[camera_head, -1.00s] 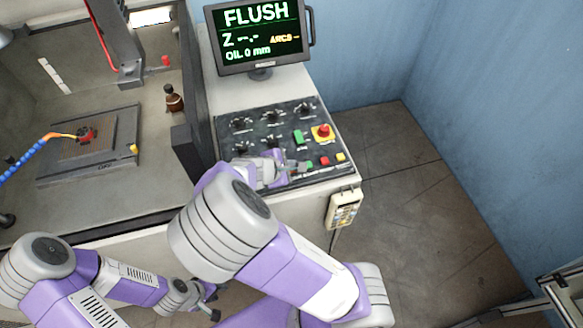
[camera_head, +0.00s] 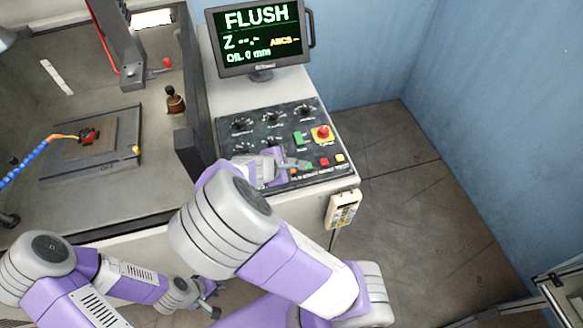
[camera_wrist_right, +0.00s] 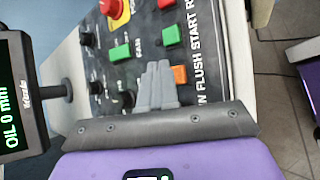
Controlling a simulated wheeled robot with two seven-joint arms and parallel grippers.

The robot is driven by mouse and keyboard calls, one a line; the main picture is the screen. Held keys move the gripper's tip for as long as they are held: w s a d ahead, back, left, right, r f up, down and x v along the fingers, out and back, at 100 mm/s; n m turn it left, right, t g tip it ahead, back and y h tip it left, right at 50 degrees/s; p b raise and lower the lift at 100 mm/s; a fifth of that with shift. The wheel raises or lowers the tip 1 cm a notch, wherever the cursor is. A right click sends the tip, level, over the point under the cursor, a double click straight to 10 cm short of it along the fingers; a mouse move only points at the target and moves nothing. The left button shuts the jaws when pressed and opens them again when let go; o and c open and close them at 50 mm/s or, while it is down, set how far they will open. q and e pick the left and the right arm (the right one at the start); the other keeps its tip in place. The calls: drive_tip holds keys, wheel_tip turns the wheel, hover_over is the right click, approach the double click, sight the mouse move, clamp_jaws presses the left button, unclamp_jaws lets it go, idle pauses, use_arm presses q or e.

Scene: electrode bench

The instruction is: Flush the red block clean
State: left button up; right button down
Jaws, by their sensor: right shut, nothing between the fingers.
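The red block (camera_head: 89,137) sits on a dark plate in the machine tank. The orange tip of a blue segmented hose (camera_head: 30,168) points at it from the left, close beside it. No liquid shows on it. My right gripper (camera_head: 298,164) is shut and empty over the control panel (camera_head: 228,127), close to a small green button (camera_head: 309,166). In the right wrist view its closed fingers (camera_wrist_right: 157,85) lie in front of the panel, beside an orange button (camera_wrist_right: 180,75). My left gripper (camera_head: 214,300) hangs low in front of the bench, open and empty, far from the block.
The monitor (camera_head: 259,36) reads FLUSH and oil 0 mm. The panel has knobs, coloured buttons and a red emergency stop (camera_head: 322,133). A brown bottle (camera_head: 175,100) stands in the tank. A pendant (camera_head: 343,208) hangs at the bench front.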

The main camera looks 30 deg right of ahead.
drive_tip(key=shift+r, duration=0.1)
wheel_tip(320, 180, up, 5)
drive_tip(key=p, duration=0.5)
idle(0.6)
